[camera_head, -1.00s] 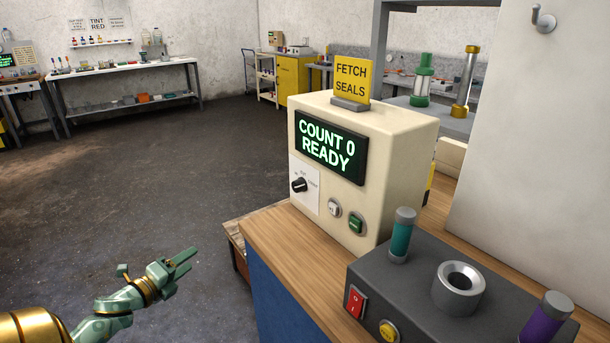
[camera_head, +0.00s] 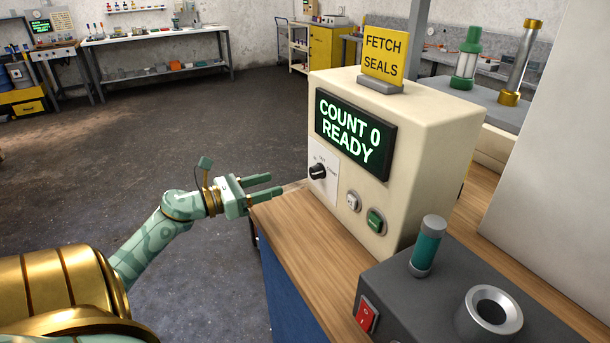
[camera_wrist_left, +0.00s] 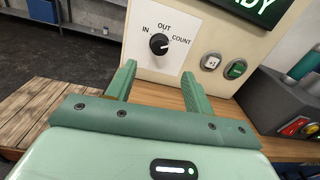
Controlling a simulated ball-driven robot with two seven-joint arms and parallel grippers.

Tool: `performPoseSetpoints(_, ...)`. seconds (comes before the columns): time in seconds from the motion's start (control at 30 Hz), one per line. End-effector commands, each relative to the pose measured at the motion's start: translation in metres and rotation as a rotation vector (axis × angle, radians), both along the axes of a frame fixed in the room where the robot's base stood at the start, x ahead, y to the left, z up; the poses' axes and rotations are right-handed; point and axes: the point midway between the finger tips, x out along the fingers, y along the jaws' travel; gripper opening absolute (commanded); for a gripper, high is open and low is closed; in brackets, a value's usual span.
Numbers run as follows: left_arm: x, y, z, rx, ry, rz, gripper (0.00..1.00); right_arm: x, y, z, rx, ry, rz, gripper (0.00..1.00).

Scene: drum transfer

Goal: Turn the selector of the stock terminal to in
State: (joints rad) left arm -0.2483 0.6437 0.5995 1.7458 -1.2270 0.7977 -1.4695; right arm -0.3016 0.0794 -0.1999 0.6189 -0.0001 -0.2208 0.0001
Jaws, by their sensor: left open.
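The stock terminal (camera_head: 430,140) is a cream box on the wooden counter, its green display (camera_head: 354,138) reading COUNT 0 READY. Its selector (camera_head: 318,171) is a black round knob on a white plate at the left of the front face. In the left wrist view the selector (camera_wrist_left: 159,44) sits among the labels IN at left, OUT above and COUNT at right; its pointer seems turned toward COUNT. My left gripper (camera_head: 277,184) is open and empty, left of the knob and apart from it. In the wrist view its fingers (camera_wrist_left: 158,72) point toward the plate, below the knob.
A white button (camera_head: 353,201) and a green button (camera_head: 375,221) sit right of the selector. A yellow FETCH SEALS sign (camera_head: 383,57) stands on top. A dark grey device (camera_head: 400,285) with a red switch (camera_head: 367,313) stands in front. Floor left of the counter (camera_head: 300,225) is clear.

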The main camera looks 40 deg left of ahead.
Motion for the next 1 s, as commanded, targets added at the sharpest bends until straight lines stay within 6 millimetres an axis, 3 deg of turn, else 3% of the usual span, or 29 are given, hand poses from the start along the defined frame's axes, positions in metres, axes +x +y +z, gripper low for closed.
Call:
performPoseSetpoints(0.2,0.053,-0.017,0.001,-0.001,-0.003,0.000,0.52,0.001,0.000,-0.003,0.000,-0.001,0.000,0.36)
performPoseSetpoints(0.4,0.085,-0.028,0.000,-0.003,-0.001,0.001,0.52,0.001,0.000,-0.005,0.000,0.000,0.000,0.36)
performPoseSetpoints(0.6,0.097,-0.032,0.000,-0.004,0.001,0.002,0.52,0.000,0.000,-0.005,0.000,0.000,0.000,0.36)
performPoseSetpoints(0.83,0.097,-0.032,0.000,-0.004,0.001,0.002,0.52,0.000,0.000,-0.005,0.000,0.000,0.000,0.36)
performPoseSetpoints(0.87,0.097,-0.032,0.000,-0.004,0.001,0.002,0.47,0.000,0.000,-0.005,0.000,0.000,0.000,0.36)
performPoseSetpoints(1.0,0.097,-0.032,0.000,-0.004,0.001,0.002,0.08,0.000,0.000,-0.005,0.000,0.001,0.000,0.36)
